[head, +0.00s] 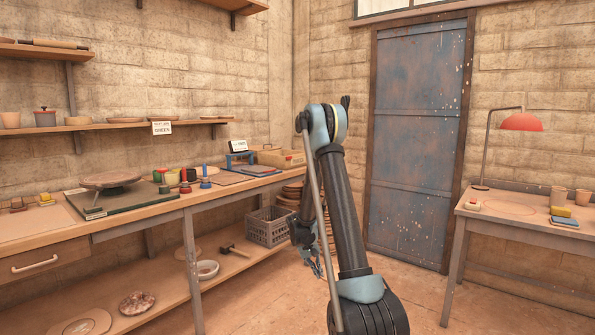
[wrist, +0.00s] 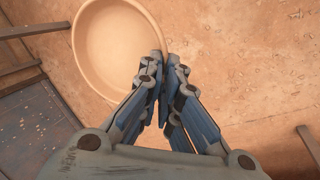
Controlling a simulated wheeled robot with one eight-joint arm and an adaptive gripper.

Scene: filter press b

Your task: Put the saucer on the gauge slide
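The saucer (wrist: 118,38), a round, pale tan dish with a raised rim, is in the wrist view at the top centre-left. My gripper (wrist: 165,62) has its fingertips close together on the dish's right rim, and the dish is held above the floor. In the head view my gripper (head: 316,268) hangs low beside my arm, and the saucer cannot be made out there. A blue device with a small white display (head: 238,148) stands at the far end of the left bench; I cannot tell for sure whether it is the gauge slide.
The left bench (head: 140,212) carries a turntable (head: 110,180), coloured tools and a wooden box (head: 280,157). A right table (head: 515,231) holds a red lamp (head: 522,122) and cups. Open floor lies between.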

